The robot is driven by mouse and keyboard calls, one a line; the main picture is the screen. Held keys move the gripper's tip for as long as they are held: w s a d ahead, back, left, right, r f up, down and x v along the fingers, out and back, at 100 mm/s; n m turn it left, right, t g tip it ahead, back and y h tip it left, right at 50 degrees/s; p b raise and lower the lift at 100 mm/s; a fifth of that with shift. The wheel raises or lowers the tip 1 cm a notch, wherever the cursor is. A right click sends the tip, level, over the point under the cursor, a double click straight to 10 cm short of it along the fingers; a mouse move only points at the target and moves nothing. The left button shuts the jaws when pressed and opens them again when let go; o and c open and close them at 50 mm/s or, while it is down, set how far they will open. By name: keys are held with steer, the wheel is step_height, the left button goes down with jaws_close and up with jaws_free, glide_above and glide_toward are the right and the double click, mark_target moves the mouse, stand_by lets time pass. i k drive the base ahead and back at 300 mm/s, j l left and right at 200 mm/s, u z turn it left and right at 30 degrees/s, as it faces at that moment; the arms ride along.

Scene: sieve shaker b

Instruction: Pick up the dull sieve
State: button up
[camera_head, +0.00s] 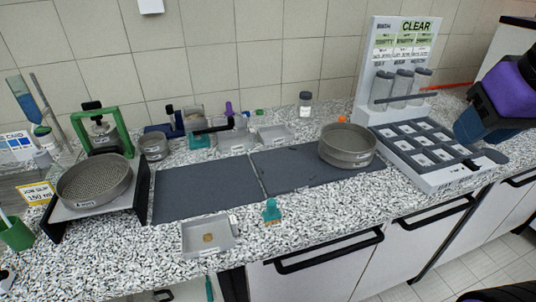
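One sieve (348,145) stands on the right dark mat and has a plain grey wall. The other sieve (95,183) sits on a low stand at the left, with its mesh visible. I cannot tell from their finish which one is the dull sieve. A purple, black and dark blue part of my arm is at the upper right, above the compartment tray. My gripper (470,127) seems to be at its lower end, apart from both sieves. Its fingers cannot be made out.
A white rack (400,60) with clear tubes and a compartment tray (450,180) stand right of the right mat. The left mat (207,190) is bare. A shallow tray (190,238) and a teal brush (271,211) lie in front. A green-framed device (103,130) stands behind the left sieve.

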mark_target(94, 181)
steer(key=u, duration=1.5)
steer(key=i+j+z, duration=0.1)
steer(key=i+j, duration=0.3)
steer(key=j, duration=0.25)
steer(key=i+j+z, duration=0.15)
steer(key=i+j, duration=0.2)
steer(key=j, duration=0.3)
steer(key=i+j+z, duration=0.15)
steer(key=j, duration=0.2)
steer(key=i+j+z, duration=0.1)
steer(key=j, duration=0.3)
steer(key=i, duration=0.05)
